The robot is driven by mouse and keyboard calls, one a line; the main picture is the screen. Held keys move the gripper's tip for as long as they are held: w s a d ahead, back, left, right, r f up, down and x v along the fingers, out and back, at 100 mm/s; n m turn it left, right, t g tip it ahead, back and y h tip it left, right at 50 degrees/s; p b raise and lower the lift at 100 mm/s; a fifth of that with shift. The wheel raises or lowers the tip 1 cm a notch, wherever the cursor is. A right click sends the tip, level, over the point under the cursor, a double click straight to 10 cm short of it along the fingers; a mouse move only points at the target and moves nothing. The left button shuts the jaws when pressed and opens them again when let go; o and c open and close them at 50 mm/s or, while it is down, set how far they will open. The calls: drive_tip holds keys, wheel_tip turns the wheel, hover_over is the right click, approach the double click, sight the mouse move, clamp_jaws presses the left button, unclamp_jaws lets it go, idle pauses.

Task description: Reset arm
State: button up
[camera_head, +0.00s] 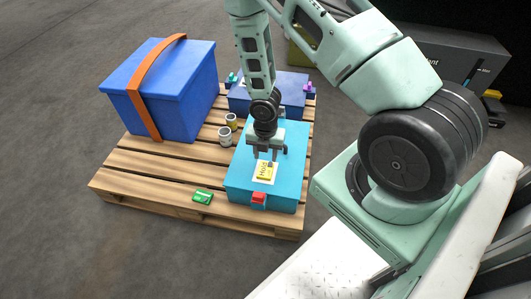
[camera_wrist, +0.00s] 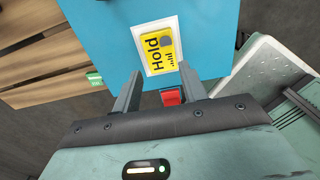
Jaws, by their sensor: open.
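My gripper (camera_head: 266,155) is open and empty. It points down over the light blue box (camera_head: 290,185), which stands at the right front of the wooden pallet. In the wrist view the two fingers (camera_wrist: 145,98) are spread apart. Beyond them is the top of the light blue box (camera_wrist: 100,40), with a yellow "Hold" label (camera_wrist: 160,46) on a white card. A red latch (camera_head: 259,197) is on the box's front edge. It also shows between the fingers in the wrist view (camera_wrist: 172,97). I cannot tell whether the fingertips touch the box.
The pallet (camera_head: 150,180) also bears a large blue box (camera_head: 190,95) with an orange strap, a dark blue box (camera_head: 290,92) behind, two small cans (camera_head: 225,136) and a green card (camera_head: 202,196). Grey floor (camera_head: 60,220) is clear at left.

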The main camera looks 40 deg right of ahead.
sight(265, 169)
clamp_jaws()
idle(0.9)
drive_tip(key=shift+f+b, duration=1.9)
drive_tip(key=shift+f, duration=1.05)
idle(0.4)
drive_tip(key=shift+r, duration=0.1)
wheel_tip(265, 169, up, 8)
drive_tip(key=p, duration=0.7)
idle(0.5)
idle(0.4)
